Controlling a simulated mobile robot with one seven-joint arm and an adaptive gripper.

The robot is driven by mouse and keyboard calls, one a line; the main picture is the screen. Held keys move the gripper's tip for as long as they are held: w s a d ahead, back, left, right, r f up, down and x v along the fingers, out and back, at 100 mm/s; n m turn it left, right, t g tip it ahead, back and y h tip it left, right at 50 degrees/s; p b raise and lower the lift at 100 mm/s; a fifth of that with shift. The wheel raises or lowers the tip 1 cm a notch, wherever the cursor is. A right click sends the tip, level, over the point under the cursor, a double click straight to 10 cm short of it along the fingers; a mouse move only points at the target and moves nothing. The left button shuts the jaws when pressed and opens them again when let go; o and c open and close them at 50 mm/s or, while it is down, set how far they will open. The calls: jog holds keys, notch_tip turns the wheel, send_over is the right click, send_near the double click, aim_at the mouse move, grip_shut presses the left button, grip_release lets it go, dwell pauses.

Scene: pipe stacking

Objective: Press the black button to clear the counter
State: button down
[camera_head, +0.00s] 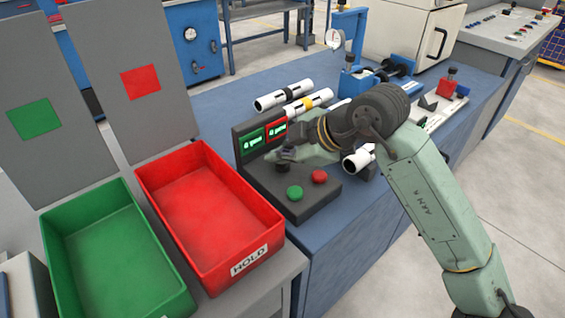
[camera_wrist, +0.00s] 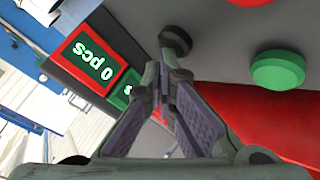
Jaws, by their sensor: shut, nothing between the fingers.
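The dark button box (camera_head: 268,185) stands on the blue bench with a green button (camera_head: 295,192) and a red button (camera_head: 319,176) on its top. The black button (camera_wrist: 175,40) shows in the wrist view, just beyond my fingertips; the green button (camera_wrist: 278,70) is to its right. My gripper (camera_head: 287,156) is shut and empty, low over the box in front of the displays. I cannot tell whether its tips touch the black button. The green-framed counter (camera_head: 253,141) and the red-framed counter (camera_wrist: 92,64) both appear to read 0 pcs.
A green bin (camera_head: 73,218) and a red bin (camera_head: 190,153) marked HOLD stand empty at left. White pipes with coloured bands (camera_head: 284,94) lie behind the box. Another white pipe (camera_head: 357,160) lies right of it, partly behind my arm.

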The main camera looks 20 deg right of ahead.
aim_at(281, 166)
dwell(0.5)
jog(key=shift+r+p, duration=0.35)
jog(key=shift+r, duration=0.45)
jog(key=shift+r+p, duration=1.3)
jog(key=shift+r, duration=1.2)
